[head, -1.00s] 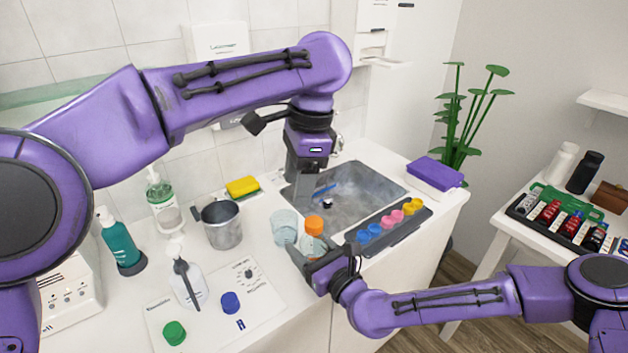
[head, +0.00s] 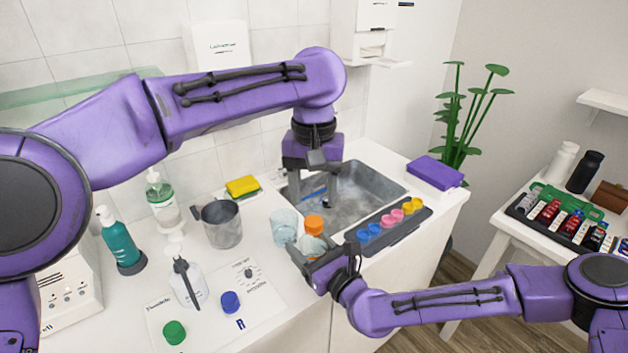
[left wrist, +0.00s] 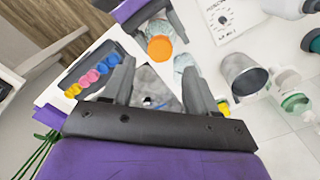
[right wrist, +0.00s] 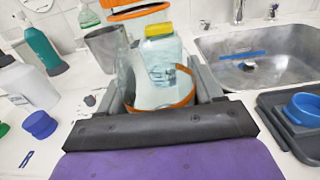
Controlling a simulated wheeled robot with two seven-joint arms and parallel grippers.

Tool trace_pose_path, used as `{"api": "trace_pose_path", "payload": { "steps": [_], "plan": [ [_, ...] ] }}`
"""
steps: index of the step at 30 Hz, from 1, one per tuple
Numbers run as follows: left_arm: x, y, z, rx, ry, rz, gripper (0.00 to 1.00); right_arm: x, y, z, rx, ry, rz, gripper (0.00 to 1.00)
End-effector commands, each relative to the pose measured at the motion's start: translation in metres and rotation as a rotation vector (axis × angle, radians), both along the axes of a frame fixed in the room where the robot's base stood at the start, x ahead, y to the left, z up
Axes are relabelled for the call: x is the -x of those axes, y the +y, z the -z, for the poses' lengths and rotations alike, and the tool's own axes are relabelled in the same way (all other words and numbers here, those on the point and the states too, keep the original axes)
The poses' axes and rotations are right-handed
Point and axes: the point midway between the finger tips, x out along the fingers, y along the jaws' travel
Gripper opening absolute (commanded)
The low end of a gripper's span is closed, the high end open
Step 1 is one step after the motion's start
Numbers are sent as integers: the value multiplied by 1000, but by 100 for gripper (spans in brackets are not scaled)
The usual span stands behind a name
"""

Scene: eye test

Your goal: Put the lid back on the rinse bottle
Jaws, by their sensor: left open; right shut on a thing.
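The clear rinse bottle (head: 312,244) stands upright on the counter's front edge, left of the sink. An orange lid (head: 314,224) shows at its top; I cannot tell whether it is seated. The lid also shows as an orange disc in the left wrist view (left wrist: 159,48). My right gripper (head: 312,258) is shut on the bottle, whose clear body with an orange lower band fills the right wrist view (right wrist: 150,85). My left gripper (head: 313,197) is open and empty over the sink, above and behind the bottle.
A clear cup (head: 283,227) stands close left of the bottle, a metal mug (head: 221,225) farther left. The sink (head: 372,183) holds a blue stick and a small dark piece. A grey tray (head: 393,234) of coloured pots lies right of the bottle.

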Motion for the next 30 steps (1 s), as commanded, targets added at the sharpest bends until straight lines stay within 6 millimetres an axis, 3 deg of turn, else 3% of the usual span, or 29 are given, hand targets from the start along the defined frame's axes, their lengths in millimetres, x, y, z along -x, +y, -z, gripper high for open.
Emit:
{"api": "trace_pose_path", "payload": {
  "steps": [9,21,22,27,30],
  "plan": [
    [0,0,51,0,2,1,58,0,0,0,0,0,0,0],
    [0,0,62,-1,-1,2,58,0,0,0,0,0,0,0],
    [0,0,62,-1,0,2,55,0,0,0,0,0,0,0],
    [0,0,61,-1,0,2,0,0,0,0,0,0,0,0],
    [0,0,61,-1,0,2,0,0,0,0,0,0,0,0]
  ]
}}
